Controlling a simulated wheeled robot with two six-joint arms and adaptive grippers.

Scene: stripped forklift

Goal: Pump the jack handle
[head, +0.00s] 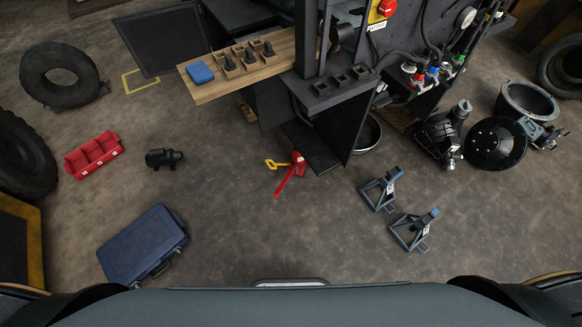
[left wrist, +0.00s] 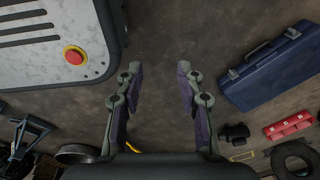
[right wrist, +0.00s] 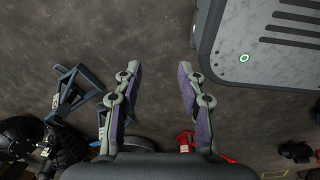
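A small red jack (head: 291,174) stands on the floor in front of the forklift, in the middle of the head view. A yellow looped part (head: 276,164) sticks out to its left; I cannot tell which part is the pump handle. In the right wrist view, red parts of the jack (right wrist: 185,140) show behind the right finger. A bit of yellow (left wrist: 132,147) shows low in the left wrist view. My left gripper (left wrist: 160,70) and right gripper (right wrist: 159,68) are open and empty over bare floor, apart from the jack. Neither gripper shows in the head view.
The forklift (head: 335,100) rises behind the jack. Two jack stands (head: 382,190) are to the right. A blue case (head: 143,243), a red tray (head: 94,155) and a black cylindrical part (head: 164,158) lie left. The floor in front of the jack is clear.

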